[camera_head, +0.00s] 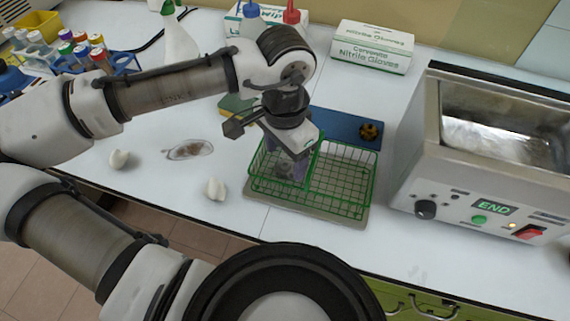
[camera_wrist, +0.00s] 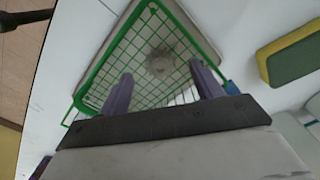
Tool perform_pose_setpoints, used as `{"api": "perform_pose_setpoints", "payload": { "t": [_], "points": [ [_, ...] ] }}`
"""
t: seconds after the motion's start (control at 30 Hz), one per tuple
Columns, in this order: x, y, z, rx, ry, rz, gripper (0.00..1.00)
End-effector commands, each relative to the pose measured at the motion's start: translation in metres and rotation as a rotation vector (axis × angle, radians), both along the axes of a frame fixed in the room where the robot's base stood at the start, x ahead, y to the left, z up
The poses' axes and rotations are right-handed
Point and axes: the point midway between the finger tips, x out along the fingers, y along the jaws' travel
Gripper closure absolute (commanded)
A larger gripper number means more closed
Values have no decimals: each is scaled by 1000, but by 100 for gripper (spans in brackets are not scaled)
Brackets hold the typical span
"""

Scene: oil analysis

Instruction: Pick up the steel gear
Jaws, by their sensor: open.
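A blurred grey round thing, which looks like the steel gear (camera_wrist: 160,64), shows in the wrist view inside a green wire basket (camera_wrist: 88,75). It lies between and beyond my two purple-grey fingers. In the head view the basket (camera_head: 345,178) stands on the counter, and my gripper (camera_head: 290,172) points down into its left part, hiding the gear there. My gripper (camera_wrist: 160,70) is open, with nothing seen between the fingertips. Contact with the gear cannot be told.
A metal bath (camera_head: 485,160) with an END display stands right of the basket. A blue mat (camera_head: 335,125) with a dark yellowish gear (camera_head: 369,132) lies behind it. A sponge (camera_wrist: 290,55) is nearby. White pieces and an oily dish (camera_head: 188,149) lie left.

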Motion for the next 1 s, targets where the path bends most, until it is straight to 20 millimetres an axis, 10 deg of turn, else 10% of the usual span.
{"api": "perform_pose_setpoints", "payload": {
  "t": [0.4,0.8,1.0],
  "points": [
    [0,0,-20,1,-1,0,35],
    [0,0,-20,1,-1,0,86],
    [0,0,-20,1,-1,0,87]
  ]
}}
